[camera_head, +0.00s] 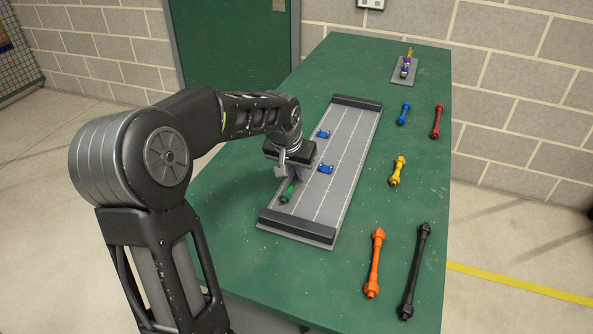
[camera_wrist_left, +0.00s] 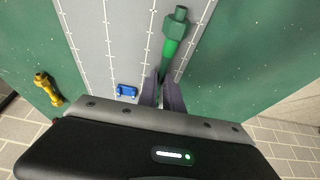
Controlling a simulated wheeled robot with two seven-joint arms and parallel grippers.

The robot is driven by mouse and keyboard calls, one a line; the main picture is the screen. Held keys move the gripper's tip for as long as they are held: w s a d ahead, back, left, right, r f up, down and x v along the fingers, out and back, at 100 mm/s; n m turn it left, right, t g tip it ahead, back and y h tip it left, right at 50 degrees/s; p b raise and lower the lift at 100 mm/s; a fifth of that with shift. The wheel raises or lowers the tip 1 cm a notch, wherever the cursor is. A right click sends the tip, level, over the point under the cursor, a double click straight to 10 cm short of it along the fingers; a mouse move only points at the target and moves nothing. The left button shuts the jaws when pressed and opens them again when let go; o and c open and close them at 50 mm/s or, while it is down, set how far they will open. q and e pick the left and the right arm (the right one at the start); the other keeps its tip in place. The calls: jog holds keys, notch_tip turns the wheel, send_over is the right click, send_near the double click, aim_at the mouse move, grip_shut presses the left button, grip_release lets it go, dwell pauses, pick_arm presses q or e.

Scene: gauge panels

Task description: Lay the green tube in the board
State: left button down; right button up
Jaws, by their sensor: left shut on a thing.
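My left gripper (camera_head: 292,174) is shut on the green tube (camera_head: 288,192), near the left long edge of the grey board (camera_head: 345,140). In the wrist view my left gripper's fingers (camera_wrist_left: 162,94) close around the green tube (camera_wrist_left: 172,45), whose thick end with a nut points away from the gripper. The tube runs roughly along the board's length, over the outer strip of the board (camera_wrist_left: 87,20). I cannot tell whether it touches the board. The tube's other end is hidden by the gripper. My right gripper is not in view.
Two blue clips (camera_head: 325,169) sit on the board, between black end bars (camera_head: 297,226). Blue (camera_head: 403,114), red (camera_head: 437,121), yellow (camera_head: 397,171), orange (camera_head: 374,263) and black (camera_head: 415,271) tubes lie right of it. A small grey plate with fittings (camera_head: 404,72) is at the back.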

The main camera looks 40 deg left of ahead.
pick_arm(q)
jog(key=shift+f, duration=0.35)
dwell(0.5)
jog(key=c, duration=1.4)
grip_release()
jog(key=shift+c, duration=0.2)
jog(key=shift+r, duration=0.1)
jog(key=b+v, duration=0.1)
jog(key=v, duration=0.6)
jog(key=shift+s+r, duration=0.15)
jog(key=shift+r, duration=0.2)
jog(key=shift+r, duration=0.1)
jog(key=shift+r+p, duration=2.4)
jog(key=shift+r, duration=0.5)
